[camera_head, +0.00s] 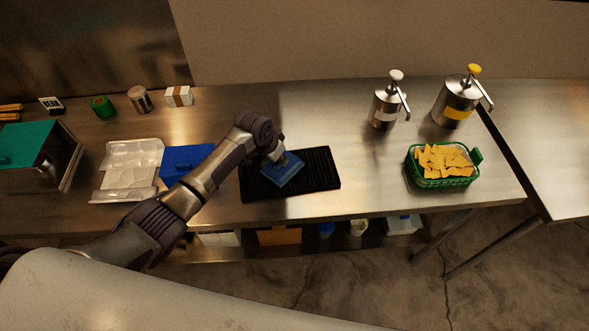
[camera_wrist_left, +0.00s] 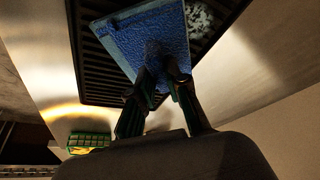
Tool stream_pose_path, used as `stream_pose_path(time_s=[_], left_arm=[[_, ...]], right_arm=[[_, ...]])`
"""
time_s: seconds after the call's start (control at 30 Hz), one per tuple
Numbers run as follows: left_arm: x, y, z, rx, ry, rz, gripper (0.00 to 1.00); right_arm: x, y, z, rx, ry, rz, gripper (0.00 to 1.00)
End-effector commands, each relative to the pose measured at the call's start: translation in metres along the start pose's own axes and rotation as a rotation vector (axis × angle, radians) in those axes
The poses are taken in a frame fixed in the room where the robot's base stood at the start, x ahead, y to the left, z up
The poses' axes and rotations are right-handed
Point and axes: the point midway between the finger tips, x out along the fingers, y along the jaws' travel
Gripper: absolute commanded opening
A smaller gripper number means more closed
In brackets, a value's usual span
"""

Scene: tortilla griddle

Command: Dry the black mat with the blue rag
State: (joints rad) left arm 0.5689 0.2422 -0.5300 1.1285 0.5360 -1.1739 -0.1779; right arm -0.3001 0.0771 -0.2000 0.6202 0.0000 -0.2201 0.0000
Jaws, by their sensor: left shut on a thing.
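The black ribbed mat (camera_head: 318,170) lies on the steel counter, near its front edge. The blue rag (camera_head: 284,174) lies over the left-middle part of the mat. My left gripper (camera_head: 281,159) is shut on the rag from above; in the left wrist view the fingers (camera_wrist_left: 160,72) pinch a bunched fold of the rag (camera_wrist_left: 140,35). A whitish wet or foamy patch (camera_wrist_left: 199,18) shows on the mat (camera_wrist_left: 93,62) beside the rag in that view. My right gripper is not in view.
A blue folded cloth or board (camera_head: 185,160) and a clear plastic tray (camera_head: 130,165) lie left of the mat. A green basket of chips (camera_head: 442,180) and two pump dispensers (camera_head: 386,108) stand to the right. The counter between mat and basket is clear.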

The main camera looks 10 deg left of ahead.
Motion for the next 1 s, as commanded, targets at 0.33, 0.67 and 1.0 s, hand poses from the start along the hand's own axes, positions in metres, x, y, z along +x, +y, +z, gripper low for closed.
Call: stream_pose_path(time_s=[0.33,0.67,1.0], left_arm=[[-0.003,-0.023,0.017,-0.001,-0.002,-0.002,0.0],[-0.003,-0.022,0.016,-0.001,-0.002,0.0,0.0],[0.006,-0.001,-0.006,0.001,0.0,0.002,0.0]], right_arm=[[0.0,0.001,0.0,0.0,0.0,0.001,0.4],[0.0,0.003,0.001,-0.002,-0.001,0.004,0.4],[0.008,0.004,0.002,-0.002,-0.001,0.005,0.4]])
